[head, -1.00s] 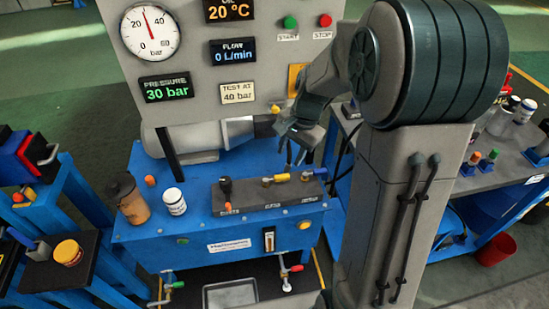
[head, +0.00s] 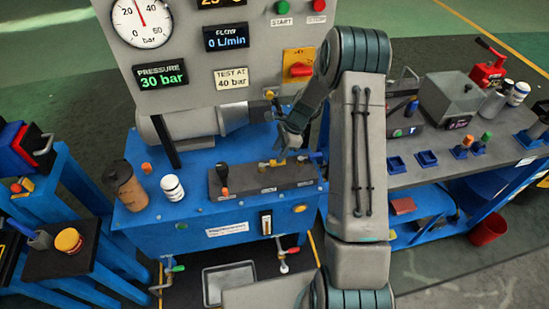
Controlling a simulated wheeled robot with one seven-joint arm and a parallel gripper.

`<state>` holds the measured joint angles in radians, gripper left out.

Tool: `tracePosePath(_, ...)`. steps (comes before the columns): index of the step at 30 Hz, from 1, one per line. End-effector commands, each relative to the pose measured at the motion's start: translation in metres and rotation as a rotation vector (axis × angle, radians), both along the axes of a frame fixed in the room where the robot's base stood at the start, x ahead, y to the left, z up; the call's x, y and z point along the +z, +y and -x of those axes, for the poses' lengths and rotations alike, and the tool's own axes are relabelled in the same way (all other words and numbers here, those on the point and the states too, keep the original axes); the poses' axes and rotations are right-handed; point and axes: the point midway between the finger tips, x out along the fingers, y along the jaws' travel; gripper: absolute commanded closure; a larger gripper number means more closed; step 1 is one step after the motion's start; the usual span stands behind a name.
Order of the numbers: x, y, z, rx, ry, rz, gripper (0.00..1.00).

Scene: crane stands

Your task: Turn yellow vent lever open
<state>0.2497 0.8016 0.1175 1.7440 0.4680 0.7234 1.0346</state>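The yellow vent lever (head: 280,161) sits on a brass-coloured valve at the middle of the dark valve block (head: 235,178), on top of the blue test unit. It appears to lie sideways, pointing right. My gripper (head: 288,148) points down just above and behind the lever, close to its right end. The fingers are small and dark here, and their gap is unclear. I cannot tell whether they touch the lever. My gripper partly hides the area behind the block.
A brown bottle (head: 127,186) and white jar (head: 172,188) stand left on the unit. The gauge panel (head: 205,110) rises behind. A grey bench (head: 400,178) stands right.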

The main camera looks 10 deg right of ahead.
Motion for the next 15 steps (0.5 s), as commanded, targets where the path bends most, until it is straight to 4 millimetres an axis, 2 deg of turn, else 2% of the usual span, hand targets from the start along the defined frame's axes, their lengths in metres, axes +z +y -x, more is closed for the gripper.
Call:
tracePosePath(6, -0.028, 0.012, 0.0, 0.001, 0.001, 0.0, 0.6)
tracePosePath(15, -0.039, 0.017, 0.0, 0.001, -0.002, 0.001, 0.6)
